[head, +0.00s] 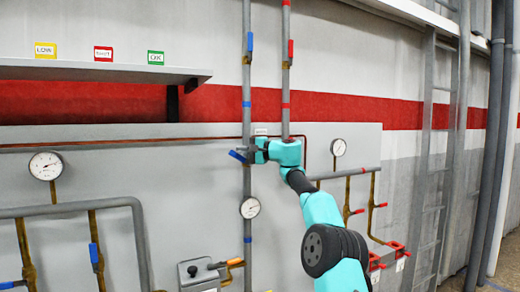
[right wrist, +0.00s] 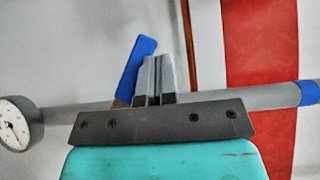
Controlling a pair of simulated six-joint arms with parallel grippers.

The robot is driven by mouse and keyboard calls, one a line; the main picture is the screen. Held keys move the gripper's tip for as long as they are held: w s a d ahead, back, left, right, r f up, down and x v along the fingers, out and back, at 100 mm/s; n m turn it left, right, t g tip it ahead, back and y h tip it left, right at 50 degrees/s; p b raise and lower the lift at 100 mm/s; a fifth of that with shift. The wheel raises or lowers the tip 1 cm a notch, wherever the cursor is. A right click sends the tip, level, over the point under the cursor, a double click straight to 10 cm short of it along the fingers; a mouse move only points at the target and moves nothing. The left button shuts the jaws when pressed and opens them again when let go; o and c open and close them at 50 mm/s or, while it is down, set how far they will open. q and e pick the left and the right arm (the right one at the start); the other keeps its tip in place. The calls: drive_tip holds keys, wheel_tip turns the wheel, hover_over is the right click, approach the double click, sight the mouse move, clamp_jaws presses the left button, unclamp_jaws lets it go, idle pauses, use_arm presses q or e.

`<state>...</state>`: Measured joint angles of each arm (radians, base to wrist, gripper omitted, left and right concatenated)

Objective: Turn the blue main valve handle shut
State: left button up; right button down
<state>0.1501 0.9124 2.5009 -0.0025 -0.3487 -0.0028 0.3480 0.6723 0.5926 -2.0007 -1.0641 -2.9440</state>
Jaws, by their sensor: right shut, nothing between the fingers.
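The blue valve handle (head: 237,156) sits on the grey vertical pipe in the middle of the head view, sticking out to the left at a slant. My right gripper (head: 251,152) is at this valve, just right of the handle. In the right wrist view the fingers (right wrist: 158,75) are shut with nothing between them. There the blue handle (right wrist: 137,70) stands tilted close beside the fingers, on the left. I cannot tell whether they touch. The handle's base is partly hidden behind the gripper. My left gripper is not in view.
A round gauge (head: 250,208) hangs below the valve; it also shows in the right wrist view (right wrist: 14,125). Other gauges (head: 46,166) (head: 339,147) are left and right. A shelf (head: 110,72) with labels juts out upper left. Another blue handle (head: 94,253) is lower left.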

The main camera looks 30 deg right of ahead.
drive_tip(key=shift+w+a+f+n+g+h, duration=0.2)
drive_tip(key=shift+a+f+n+g+h, duration=0.2)
drive_tip(key=shift+a+f+n+g, duration=0.35)
drive_tip(key=shift+a, duration=0.1)
